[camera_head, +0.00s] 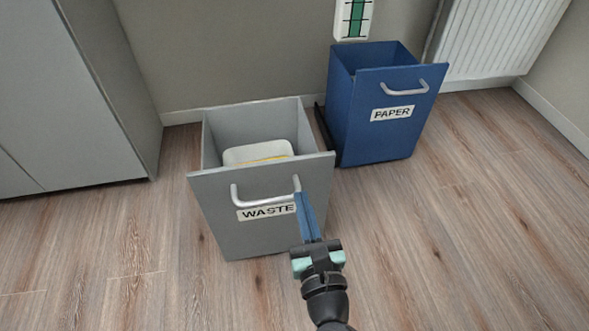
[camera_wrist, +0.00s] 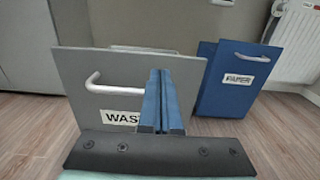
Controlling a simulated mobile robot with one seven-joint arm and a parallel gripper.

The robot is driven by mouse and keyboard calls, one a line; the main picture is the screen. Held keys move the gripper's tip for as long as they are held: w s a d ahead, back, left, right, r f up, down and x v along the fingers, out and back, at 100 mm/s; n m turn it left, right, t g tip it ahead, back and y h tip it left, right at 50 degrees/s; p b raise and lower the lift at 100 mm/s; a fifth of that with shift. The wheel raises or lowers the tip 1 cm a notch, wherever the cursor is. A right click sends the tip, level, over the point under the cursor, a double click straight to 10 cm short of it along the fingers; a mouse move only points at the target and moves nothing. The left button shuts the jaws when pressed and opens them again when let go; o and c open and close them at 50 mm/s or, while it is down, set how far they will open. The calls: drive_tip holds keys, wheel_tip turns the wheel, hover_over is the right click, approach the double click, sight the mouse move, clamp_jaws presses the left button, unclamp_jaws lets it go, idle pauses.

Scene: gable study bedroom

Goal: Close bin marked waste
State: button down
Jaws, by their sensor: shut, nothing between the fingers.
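The grey bin marked WASTE (camera_head: 225,215) stands in the middle of the head view, pulled out, with its open top showing a white and yellow item (camera_head: 257,152) inside. Its front carries a silver bar handle (camera_head: 265,200) above the label. My gripper (camera_head: 300,197) is shut and empty, its blue fingers in front of the right end of the handle. In the wrist view the fingers (camera_wrist: 160,75) cover part of the WASTE front (camera_wrist: 75,65), right of the handle (camera_wrist: 97,84). I cannot tell whether they touch it.
A blue bin marked PAPER (camera_head: 375,140) stands open behind and to the right, and also shows in the wrist view (camera_wrist: 225,92). A grey cabinet (camera_head: 75,100) is at left and a white radiator (camera_head: 500,40) at back right. The wooden floor (camera_head: 470,240) is clear at right.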

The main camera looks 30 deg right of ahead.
sight(294, 172)
drive_tip(key=x, duration=0.7)
drive_tip(key=shift+w+d, duration=0.1)
drive_tip(key=shift+w, duration=0.2)
drive_tip(key=shift+w, duration=0.15)
